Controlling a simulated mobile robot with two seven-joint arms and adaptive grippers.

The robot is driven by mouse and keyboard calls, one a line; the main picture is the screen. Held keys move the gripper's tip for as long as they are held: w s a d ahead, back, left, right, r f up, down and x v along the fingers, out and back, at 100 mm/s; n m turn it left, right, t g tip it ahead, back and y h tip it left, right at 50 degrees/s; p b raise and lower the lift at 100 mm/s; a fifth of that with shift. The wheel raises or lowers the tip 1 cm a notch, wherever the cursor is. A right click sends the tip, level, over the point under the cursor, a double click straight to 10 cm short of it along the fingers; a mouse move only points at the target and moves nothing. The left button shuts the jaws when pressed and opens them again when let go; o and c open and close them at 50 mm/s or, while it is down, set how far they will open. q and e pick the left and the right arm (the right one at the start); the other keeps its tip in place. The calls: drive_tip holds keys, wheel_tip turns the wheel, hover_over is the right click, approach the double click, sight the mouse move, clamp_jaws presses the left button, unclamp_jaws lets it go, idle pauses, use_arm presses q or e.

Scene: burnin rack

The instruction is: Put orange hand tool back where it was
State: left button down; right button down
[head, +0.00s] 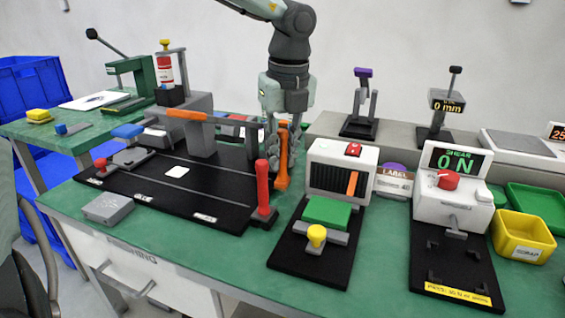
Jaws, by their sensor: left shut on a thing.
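My left gripper (283,145) comes down from the top middle and is shut on the orange hand tool (282,172). The tool hangs upright, its lower end near the back right part of the black base board (226,217). The fingers hide part of its upper end. I cannot tell whether its lower end touches the board. A red upright handle (262,188) stands just left and in front of it on the board's right edge.
A white device with an orange lever (351,184) stands close to the right of the tool. A grey block with an orange bar (187,115) stands to the left. A yellow bin (522,238) and the white SHEAR machine (453,200) are farther right.

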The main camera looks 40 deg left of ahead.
use_arm(q)
wheel_tip(320, 180, down, 2)
drive_tip(key=shift+f, duration=0.1)
use_arm(e)
drive_tip(key=shift+f, duration=0.3)
use_arm(q)
drive_tip(key=c, duration=1.5)
unclamp_jaws()
drive_tip(key=shift+o, duration=0.2)
drive_tip(key=shift+r, duration=0.7)
drive_tip(key=r, duration=0.3)
drive_tip(key=d+r, duration=0.1)
drive_tip(key=r, duration=0.3)
drive_tip(key=s+r, duration=0.1)
drive_tip(key=r, duration=0.2)
drive_tip(key=shift+d+r, duration=0.25)
drive_tip(key=shift+r, duration=0.1)
use_arm(e)
drive_tip(key=shift+w+r, duration=0.1)
drive_tip(key=shift+r, duration=0.3)
